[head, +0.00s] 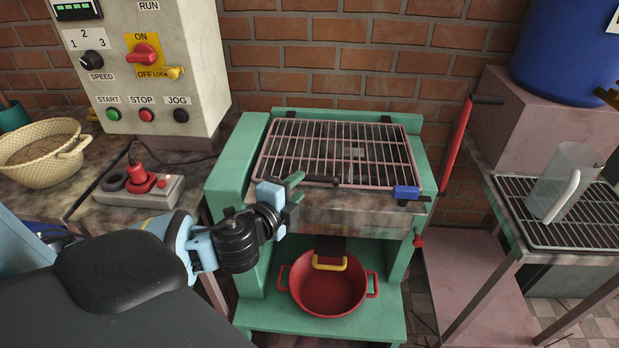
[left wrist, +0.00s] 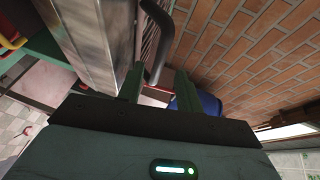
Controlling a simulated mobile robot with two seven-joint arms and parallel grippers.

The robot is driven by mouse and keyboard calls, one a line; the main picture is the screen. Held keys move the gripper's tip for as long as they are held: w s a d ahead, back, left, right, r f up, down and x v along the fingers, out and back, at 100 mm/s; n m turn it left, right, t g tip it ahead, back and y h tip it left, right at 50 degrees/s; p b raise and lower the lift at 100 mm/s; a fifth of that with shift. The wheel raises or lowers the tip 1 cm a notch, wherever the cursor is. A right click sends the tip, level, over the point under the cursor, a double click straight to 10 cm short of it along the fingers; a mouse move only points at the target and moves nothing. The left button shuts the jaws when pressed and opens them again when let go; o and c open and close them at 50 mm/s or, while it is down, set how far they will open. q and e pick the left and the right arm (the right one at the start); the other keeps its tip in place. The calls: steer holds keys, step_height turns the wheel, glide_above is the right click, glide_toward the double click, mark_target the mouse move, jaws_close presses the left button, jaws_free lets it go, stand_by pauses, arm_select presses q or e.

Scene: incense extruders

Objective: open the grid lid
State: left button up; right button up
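The grid lid (head: 335,150) is a barred metal grate lying flat over the top of the green machine (head: 235,180). A dark bar handle (head: 322,181) runs along its front edge. A blue latch piece (head: 405,192) sits at its front right corner. My left gripper (head: 296,188) is at the left end of the handle. In the left wrist view its two green fingers (left wrist: 158,85) are apart, and the dark curved handle (left wrist: 158,45) shows between their tips; whether they touch it I cannot tell. My right gripper is not in view.
A control box (head: 155,65) stands at the back left, with a power strip (head: 142,188) and a basket (head: 42,150). A red lever (head: 456,145) rises right of the machine. A red pot (head: 328,285) sits below. A rack table (head: 560,215) holds a clear jug (head: 563,185).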

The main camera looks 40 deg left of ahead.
mark_target(306, 179)
arm_select(q)
steer(key=shift+x, duration=2.75)
steer(key=shift+d, duration=0.1)
jaws_close()
